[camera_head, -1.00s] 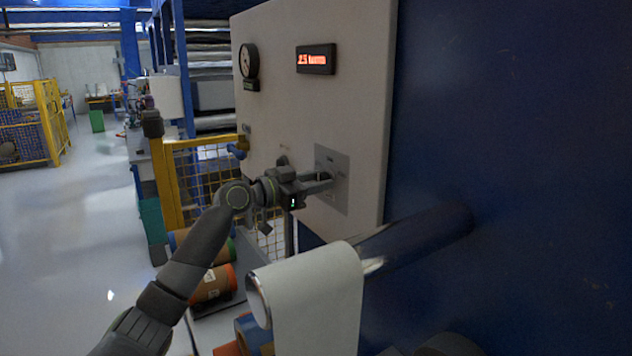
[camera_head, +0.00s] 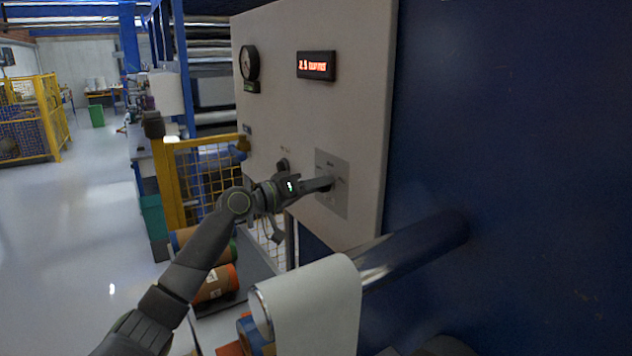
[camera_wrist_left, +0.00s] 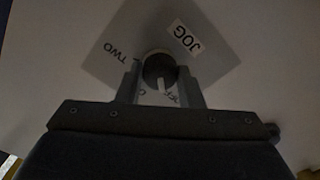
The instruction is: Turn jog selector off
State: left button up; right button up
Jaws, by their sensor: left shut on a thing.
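The jog selector (camera_wrist_left: 159,70) is a dark round knob with a pale pointer line, on a grey square plate (camera_wrist_left: 110,50) labelled JOG, TWO and OFF. In the left wrist view the pointer line aims down, near the partly hidden OFF lettering. My left gripper (camera_wrist_left: 160,88) has a finger on each side of the knob and is shut on it. In the head view my left gripper (camera_head: 325,184) reaches the plate (camera_head: 333,205) on the white panel, and its fingers mostly hide the knob. My right gripper is not in view.
The white panel (camera_head: 290,120) carries a round gauge (camera_head: 249,64) and a red-lit display (camera_head: 316,65). A film roller (camera_head: 310,300) juts out below it. A yellow mesh guard (camera_head: 205,180) stands behind my arm.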

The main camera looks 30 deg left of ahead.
pick_arm(q)
jog(key=shift+n+p, duration=0.35)
jog(key=shift+n, duration=0.55)
jog(key=o, duration=1)
jog(key=shift+c, duration=0.2)
jog(key=b+v, duration=1.7)
jog(key=b, duration=0.1)
jog(key=shift+s, duration=0.15)
